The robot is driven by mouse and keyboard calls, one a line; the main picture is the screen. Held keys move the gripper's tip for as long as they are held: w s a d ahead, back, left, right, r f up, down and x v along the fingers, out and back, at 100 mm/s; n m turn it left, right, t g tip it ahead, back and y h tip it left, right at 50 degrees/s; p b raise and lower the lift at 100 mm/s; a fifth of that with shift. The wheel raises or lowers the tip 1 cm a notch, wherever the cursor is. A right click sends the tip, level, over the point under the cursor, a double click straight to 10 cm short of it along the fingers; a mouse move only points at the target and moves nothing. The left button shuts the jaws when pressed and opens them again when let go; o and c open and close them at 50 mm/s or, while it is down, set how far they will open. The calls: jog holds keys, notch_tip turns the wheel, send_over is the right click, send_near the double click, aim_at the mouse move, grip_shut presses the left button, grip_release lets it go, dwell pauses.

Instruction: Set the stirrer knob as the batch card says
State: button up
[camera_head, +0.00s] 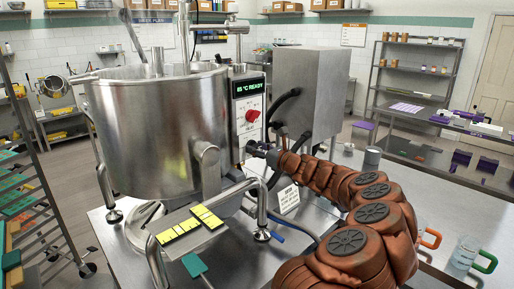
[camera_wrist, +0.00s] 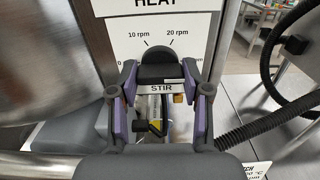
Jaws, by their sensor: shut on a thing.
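The black stirrer knob (camera_wrist: 160,56) is in the wrist view, on a white panel above the "STIR" label (camera_wrist: 161,88). Marks for 10 rpm and 20 rpm show above it. My gripper (camera_wrist: 159,74) has a finger on each side of the knob and is shut on it. I cannot tell which mark the knob points to. In the head view my gripper (camera_head: 262,151) is at the lower part of the control panel and hides the knob. A white card (camera_head: 286,198) with small dark print stands below; its corner shows in the wrist view (camera_wrist: 256,169). Its text is unreadable.
The steel kettle (camera_head: 150,130) stands left of the panel. A steel cabinet (camera_head: 310,85) and black hoses (camera_wrist: 275,125) are close on the right.

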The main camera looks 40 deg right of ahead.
dwell(0.3)
jog(key=o, duration=1.2)
jog(key=shift+c, duration=0.2)
jog(key=s, duration=1.2)
jog(key=shift+a, duration=0.15)
